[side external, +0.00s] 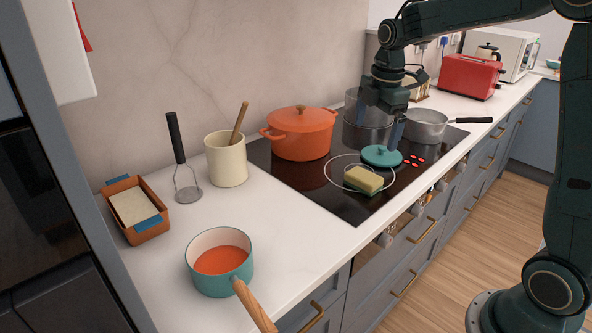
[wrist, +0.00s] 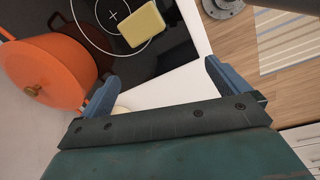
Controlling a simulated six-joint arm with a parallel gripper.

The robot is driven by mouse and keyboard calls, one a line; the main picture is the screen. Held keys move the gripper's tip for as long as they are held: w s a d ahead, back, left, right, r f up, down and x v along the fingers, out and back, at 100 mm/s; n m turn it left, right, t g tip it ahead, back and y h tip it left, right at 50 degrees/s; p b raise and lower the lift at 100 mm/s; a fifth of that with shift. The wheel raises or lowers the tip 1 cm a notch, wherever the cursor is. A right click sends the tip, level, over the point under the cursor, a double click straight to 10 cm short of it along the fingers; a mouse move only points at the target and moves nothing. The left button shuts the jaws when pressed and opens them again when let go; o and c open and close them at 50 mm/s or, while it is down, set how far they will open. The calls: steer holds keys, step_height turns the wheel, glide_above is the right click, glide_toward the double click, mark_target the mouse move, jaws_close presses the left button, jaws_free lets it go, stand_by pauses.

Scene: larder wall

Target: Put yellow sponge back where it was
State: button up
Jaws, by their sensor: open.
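A teal lid (side external: 381,156) lies right behind the sponge. An orange pot (side external: 301,134), a clear pot (side external: 365,134) and a grey saucepan (side external: 427,126) stand around. A teal pan (side external: 220,262), masher (side external: 186,165), cream crock (side external: 226,160) and terracotta tray (side external: 151,229) are left. The counter's middle is clear.

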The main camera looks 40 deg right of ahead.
steer(key=s+a+r+m+t, duration=0.1)
steer(key=s+a+r+m, duration=0.25)
steer(key=s, duration=0.25)
steer(key=s+a+r+m+t, duration=0.1)
steer(key=s+a+r+m, duration=0.1)
steer(key=s+a+m, duration=0.3)
steer(key=s+a+f+m+t, duration=0.2)
steer(key=s+m, duration=0.4)
steer(key=s, duration=0.6)
steer(key=shift+s+a+f, duration=0.2)
steer(key=shift+a, duration=0.5)
